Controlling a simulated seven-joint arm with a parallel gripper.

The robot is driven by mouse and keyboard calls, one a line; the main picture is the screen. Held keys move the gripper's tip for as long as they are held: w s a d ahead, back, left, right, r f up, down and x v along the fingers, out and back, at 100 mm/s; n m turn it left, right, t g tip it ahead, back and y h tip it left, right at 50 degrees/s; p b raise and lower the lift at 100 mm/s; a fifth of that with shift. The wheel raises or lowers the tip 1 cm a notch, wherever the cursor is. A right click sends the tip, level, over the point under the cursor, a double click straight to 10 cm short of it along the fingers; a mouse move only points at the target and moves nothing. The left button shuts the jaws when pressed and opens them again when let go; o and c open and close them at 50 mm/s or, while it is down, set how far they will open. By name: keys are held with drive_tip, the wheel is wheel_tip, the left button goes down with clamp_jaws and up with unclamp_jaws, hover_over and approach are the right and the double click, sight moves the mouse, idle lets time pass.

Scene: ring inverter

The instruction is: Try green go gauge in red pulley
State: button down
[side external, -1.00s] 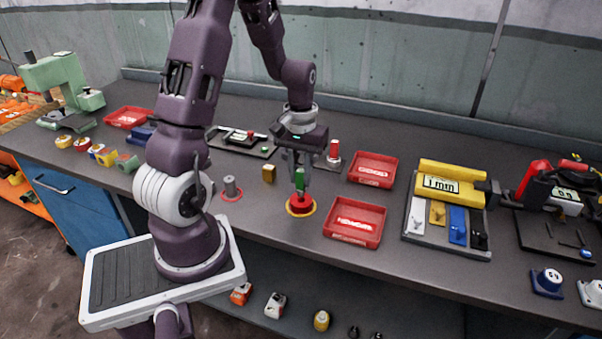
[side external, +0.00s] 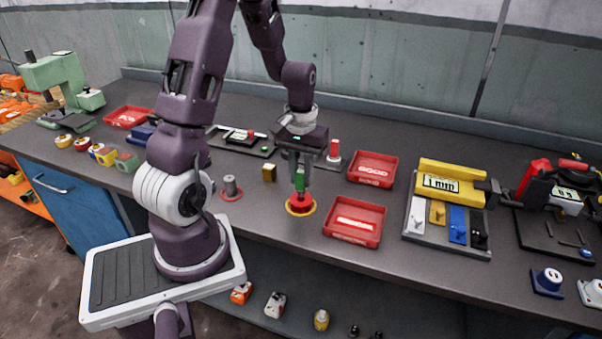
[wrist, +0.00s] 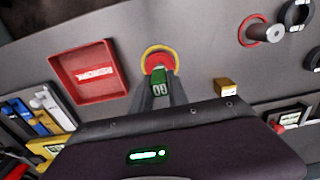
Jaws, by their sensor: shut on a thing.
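The red pulley (side external: 299,205) sits on a yellow ring mark on the bench, and it also shows in the wrist view (wrist: 158,64). My gripper (side external: 299,182) is directly above the pulley, pointing down. It is shut on the green go gauge (side external: 299,180), which stands upright between the fingers. In the wrist view the gauge's green block (wrist: 158,86) shows a light marking and overlaps the pulley's near side. The gauge's lower end is hidden, so I cannot tell how far it is inside the bore.
Red trays (side external: 354,222) and (side external: 373,169) lie right of the pulley. A brass block (side external: 269,173) and a grey cylinder on a red ring (side external: 231,187) stand to the left. A gauge stand with a red piece (side external: 334,152) is behind. A yellow display device (side external: 450,183) is farther right.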

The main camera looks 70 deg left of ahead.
drive_tip(key=shift+f, duration=0.7)
idle(0.9)
drive_tip(key=shift+r, duration=3.55)
drive_tip(key=shift+r, duration=0.1)
drive_tip(key=shift+f, duration=2.7)
drive_tip(key=shift+f, duration=0.95)
drive_tip(key=shift+r, duration=3.55)
